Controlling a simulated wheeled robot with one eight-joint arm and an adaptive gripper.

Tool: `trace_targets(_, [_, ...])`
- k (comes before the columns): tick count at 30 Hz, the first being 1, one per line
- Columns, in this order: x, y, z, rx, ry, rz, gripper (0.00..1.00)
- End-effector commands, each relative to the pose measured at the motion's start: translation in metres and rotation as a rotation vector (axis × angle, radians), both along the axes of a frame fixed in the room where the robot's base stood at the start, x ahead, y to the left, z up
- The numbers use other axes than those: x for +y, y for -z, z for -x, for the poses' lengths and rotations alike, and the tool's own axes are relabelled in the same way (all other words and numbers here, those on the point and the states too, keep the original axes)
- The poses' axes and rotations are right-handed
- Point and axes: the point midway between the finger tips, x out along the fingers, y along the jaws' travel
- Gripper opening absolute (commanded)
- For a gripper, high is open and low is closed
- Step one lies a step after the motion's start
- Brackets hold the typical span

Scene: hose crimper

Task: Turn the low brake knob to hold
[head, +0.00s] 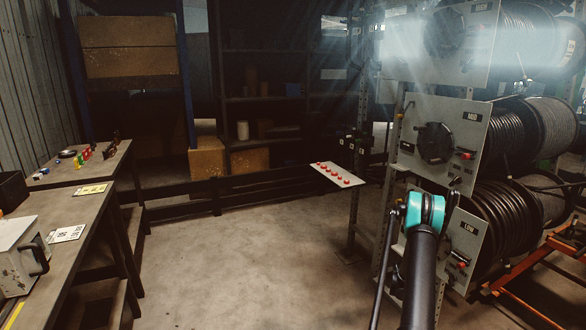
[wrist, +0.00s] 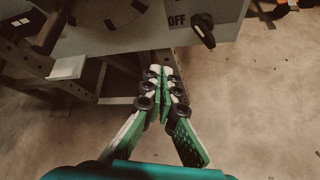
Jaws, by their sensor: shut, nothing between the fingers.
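The low panel (head: 463,240) is a grey plate marked LOW at the bottom of the reel rack, partly hidden by my arm in the head view. A small red-and-black knob (head: 461,262) sits on it. In the wrist view, a grey panel (wrist: 110,38) fills the top, with a dark elongated knob (wrist: 203,32) beside the word OFF near its lower right corner. No hold mark is readable. My gripper (wrist: 162,70) is shut and empty, below and left of this knob and apart from it. In the head view my gripper cannot be made out.
The MID panel (head: 440,140) and another panel (head: 463,40) stand above, with black hose reels (head: 500,225) behind. A small plate with red buttons (head: 337,174) is left of the rack. An orange frame (head: 545,262) stands at the right. The floor (head: 250,270) left of the rack is clear.

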Motion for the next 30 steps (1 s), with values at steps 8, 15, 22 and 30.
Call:
trace_targets(8, [-0.023,-0.012,0.028,0.304,-0.05,0.237,0.0])
trace_targets(15, [-0.04,-0.013,0.025,0.33,-0.052,0.254,0.0])
trace_targets(22, [-0.066,-0.013,0.014,0.327,-0.051,0.253,0.0])
trace_targets(30, [-0.085,-0.013,0.005,0.326,-0.052,0.252,0.0])
